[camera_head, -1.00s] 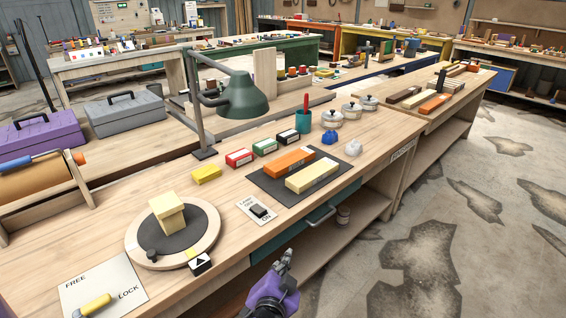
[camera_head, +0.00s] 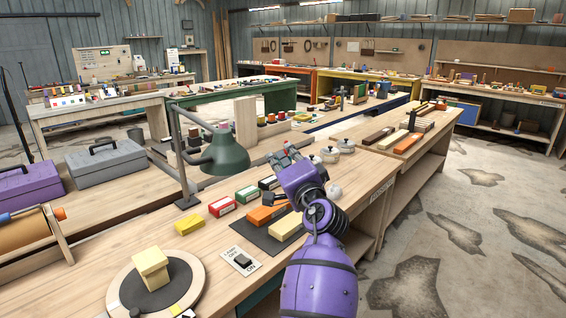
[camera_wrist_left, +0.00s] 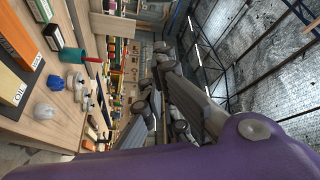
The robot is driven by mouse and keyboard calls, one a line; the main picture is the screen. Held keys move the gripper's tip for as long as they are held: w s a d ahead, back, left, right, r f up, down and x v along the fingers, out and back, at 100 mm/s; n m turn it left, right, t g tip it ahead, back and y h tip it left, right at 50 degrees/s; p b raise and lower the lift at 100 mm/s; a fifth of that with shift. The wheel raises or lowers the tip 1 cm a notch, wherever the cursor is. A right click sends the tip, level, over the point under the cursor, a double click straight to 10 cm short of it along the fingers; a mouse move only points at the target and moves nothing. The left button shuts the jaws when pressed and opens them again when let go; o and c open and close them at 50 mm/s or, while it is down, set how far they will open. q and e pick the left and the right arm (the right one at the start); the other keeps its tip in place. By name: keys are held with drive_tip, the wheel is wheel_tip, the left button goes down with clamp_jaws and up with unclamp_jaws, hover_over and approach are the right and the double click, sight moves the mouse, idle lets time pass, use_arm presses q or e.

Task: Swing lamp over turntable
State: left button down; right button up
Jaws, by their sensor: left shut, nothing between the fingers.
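The green lamp shade (camera_head: 226,155) hangs from a grey arm and post (camera_head: 180,150) at the back of the bench. The turntable (camera_head: 192,268), a round pale disc with a dark centre, stands at the front left with a yellow block (camera_head: 151,265) on it. The shade is up and to the right of the turntable, not above it. My left gripper (camera_head: 279,156) is shut and empty, raised over the bench just right of the shade. In the left wrist view its grey fingers (camera_wrist_left: 148,108) show with nothing between them. My right gripper is not in view.
Small coloured boxes (camera_head: 220,206) and a mat with sharpening stones (camera_head: 286,227) lie between turntable and gripper. A switch plate (camera_head: 241,259) is beside the turntable. Lidded metal pots (camera_head: 345,145) stand right of the gripper. Toolboxes (camera_head: 106,169) stand at the left.

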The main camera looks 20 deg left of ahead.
use_arm(q)
drive_tip(key=a, duration=0.1)
drive_tip(key=a+p, duration=0.1)
drive_tip(key=a, duration=0.1)
drive_tip(key=w+a+f+p, duration=0.1)
drive_tip(key=a, duration=0.1)
drive_tip(key=shift+a, duration=0.1)
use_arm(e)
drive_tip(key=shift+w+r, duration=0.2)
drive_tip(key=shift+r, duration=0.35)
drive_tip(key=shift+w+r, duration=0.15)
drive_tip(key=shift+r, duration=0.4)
use_arm(q)
drive_tip(key=shift+s, duration=0.1)
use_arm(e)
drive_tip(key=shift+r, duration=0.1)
